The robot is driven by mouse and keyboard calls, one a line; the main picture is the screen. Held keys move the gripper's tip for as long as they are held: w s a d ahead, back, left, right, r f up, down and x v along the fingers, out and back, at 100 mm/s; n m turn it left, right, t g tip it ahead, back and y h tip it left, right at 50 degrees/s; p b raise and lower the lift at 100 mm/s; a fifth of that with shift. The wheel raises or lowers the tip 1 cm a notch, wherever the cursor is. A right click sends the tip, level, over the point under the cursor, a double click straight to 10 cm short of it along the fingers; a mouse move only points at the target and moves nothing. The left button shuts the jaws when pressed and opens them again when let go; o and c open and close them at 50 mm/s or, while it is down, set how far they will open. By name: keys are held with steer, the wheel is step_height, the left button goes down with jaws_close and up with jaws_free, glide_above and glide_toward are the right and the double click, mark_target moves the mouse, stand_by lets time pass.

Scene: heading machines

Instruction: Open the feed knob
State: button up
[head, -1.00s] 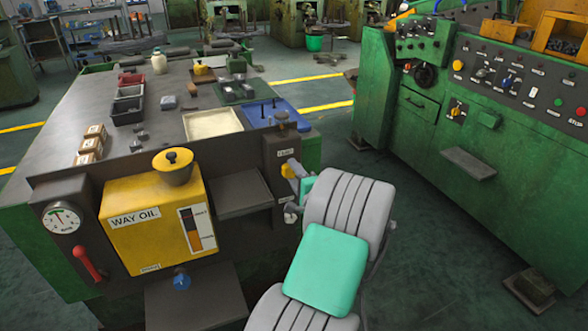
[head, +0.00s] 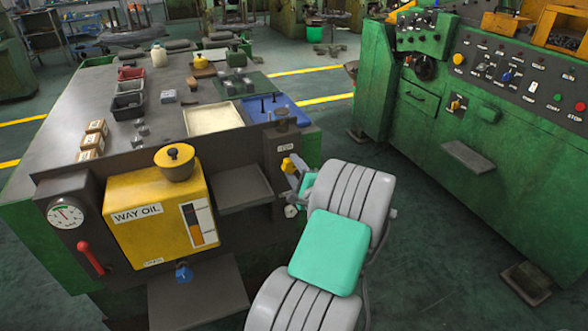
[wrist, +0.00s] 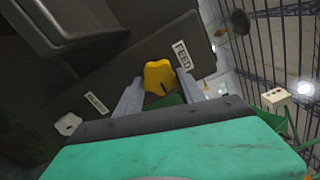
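The yellow feed knob (head: 287,165) sits on the dark front panel of the bench machine. In the wrist view the knob (wrist: 160,76) shows beside a "FEED" label. My gripper (wrist: 159,80) has its two grey fingers apart, one on each side of the knob, with the tips close to its edges. Whether they touch it is not clear. In the head view my grey and teal arm reaches the panel from the right, and my gripper (head: 296,175) is at the knob, partly hidden by my arm.
A white knob (wrist: 68,124) with its own label is near the feed knob. A yellow way oil tank (head: 150,220), a gauge (head: 66,214) and a red lever (head: 90,258) are on the same front. A green control cabinet (head: 440,140) stands at right, with open floor between.

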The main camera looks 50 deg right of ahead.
steer(key=o, duration=0.4)
steer(key=v, duration=0.7)
steer(key=shift+s+a+b, duration=0.2)
steer(key=shift+s+b, duration=0.15)
